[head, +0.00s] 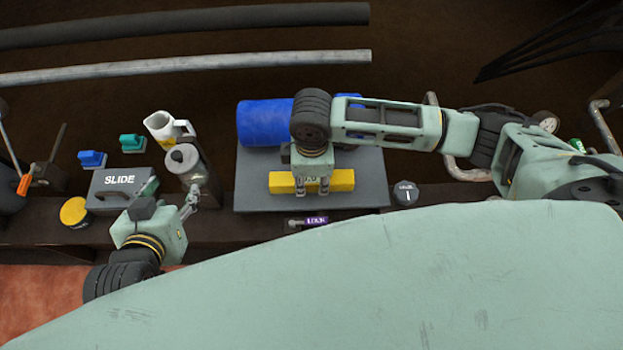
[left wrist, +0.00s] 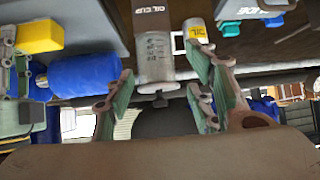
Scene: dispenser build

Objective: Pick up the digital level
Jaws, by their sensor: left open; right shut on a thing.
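The digital level, a yellow bar (head: 343,180), lies along the grey plate (head: 255,196) in the head view. Its yellow end also shows at upper left in the left wrist view (left wrist: 40,36). My right gripper (head: 312,190) comes down over its middle with the fingers shut on it. The fingers hide part of the level's face. I cannot tell whether it is lifted off the plate. My left gripper (head: 174,196) is open, beside the grey cylindrical container (head: 184,160), with nothing seen between its fingers.
A blue cylinder (head: 262,122) lies behind the level. A white cup (head: 160,125), a "SLIDE" box (head: 120,190), a yellow round can (head: 74,211) and small blue (head: 92,158) and teal (head: 132,143) pieces stand at left. A purple-labelled item (head: 316,221) and a round knob (head: 406,194) are near the front edge.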

